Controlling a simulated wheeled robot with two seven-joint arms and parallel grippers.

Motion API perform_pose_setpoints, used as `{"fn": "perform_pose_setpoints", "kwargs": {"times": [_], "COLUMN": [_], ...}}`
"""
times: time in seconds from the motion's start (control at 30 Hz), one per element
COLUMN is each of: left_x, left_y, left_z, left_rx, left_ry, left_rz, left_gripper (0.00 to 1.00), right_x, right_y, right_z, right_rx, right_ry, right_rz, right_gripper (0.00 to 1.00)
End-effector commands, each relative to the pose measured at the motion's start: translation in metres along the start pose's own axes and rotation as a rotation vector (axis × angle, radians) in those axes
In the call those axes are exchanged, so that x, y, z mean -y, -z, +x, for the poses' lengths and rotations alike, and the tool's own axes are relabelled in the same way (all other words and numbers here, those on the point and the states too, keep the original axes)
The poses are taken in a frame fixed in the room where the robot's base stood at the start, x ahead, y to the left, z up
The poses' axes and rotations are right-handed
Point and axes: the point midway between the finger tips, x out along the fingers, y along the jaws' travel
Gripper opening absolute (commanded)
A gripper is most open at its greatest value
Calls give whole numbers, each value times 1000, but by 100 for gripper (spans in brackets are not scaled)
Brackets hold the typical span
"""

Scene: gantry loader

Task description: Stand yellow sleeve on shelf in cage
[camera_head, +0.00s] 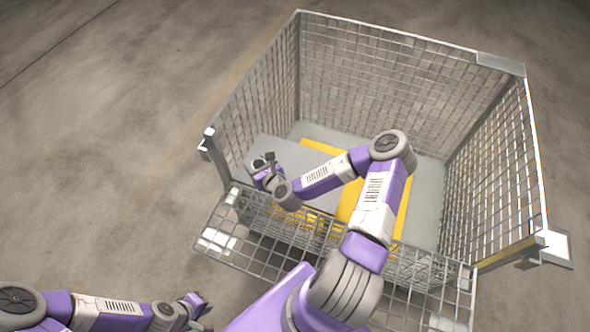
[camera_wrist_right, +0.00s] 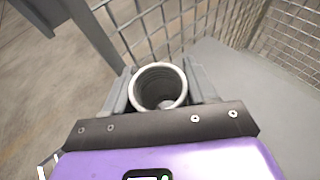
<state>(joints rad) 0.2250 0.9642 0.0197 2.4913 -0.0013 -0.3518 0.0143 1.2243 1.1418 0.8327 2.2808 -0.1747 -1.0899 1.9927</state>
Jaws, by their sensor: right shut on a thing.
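My right gripper (camera_head: 264,168) reaches into the wire cage (camera_head: 400,90) at its left side, over a flat grey shelf (camera_head: 292,153). In the right wrist view it is shut on a hollow round sleeve (camera_wrist_right: 159,87), whose open end faces the camera. The sleeve looks grey there, not yellow. Whether its lower end touches the shelf is hidden. The grey surface also shows in the wrist view (camera_wrist_right: 245,85). My left gripper (camera_head: 194,304) is low at the left, outside the cage and empty; its finger gap is too small to judge.
Yellow flat pieces (camera_head: 350,199) lie in the cage, partly behind my right arm. Mesh walls stand at the back, left and right; the front mesh panel (camera_head: 270,222) is lower. Bare concrete floor (camera_head: 110,150) lies to the left.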

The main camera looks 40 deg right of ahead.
Motion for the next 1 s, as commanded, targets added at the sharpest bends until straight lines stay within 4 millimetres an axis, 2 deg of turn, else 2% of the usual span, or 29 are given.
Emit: {"fn": "perform_pose_setpoints", "kwargs": {"times": [0.03, 0.1, 0.2, 0.27, 0.37, 0.6, 0.77, 1.0], "left_x": [0, 0, -1, 0, 1, 7, 8, 12], "left_y": [0, 0, 0, 0, 0, 1, 1, 2], "left_z": [-1, -1, -2, -1, 4, 19, 23, 33], "left_rx": [0, 0, 0, -1, -1, -1, -1, -1], "left_ry": [0, 0, 0, 0, 0, 0, 0, 0], "left_rz": [0, 0, 0, 0, 0, 0, 0, 0], "left_gripper": [0, 0, 0, 0, 0, 0, 0, 0], "right_x": [25, 49, 72, 79, 82, 81, 82, 82], "right_y": [-2, -1, -1, 1, 12, 53, 66, 94], "right_z": [5, 9, 12, 13, 17, 34, 39, 50], "right_rx": [3, 0, -5, -7, -10, -10, -7, -8], "right_ry": [28, 49, 68, 73, 75, 73, 74, 73], "right_rz": [-4, 4, 13, 17, 20, 20, 20, 19], "right_gripper": [11, 11, 11, 11, 11, 11, 11, 11]}}
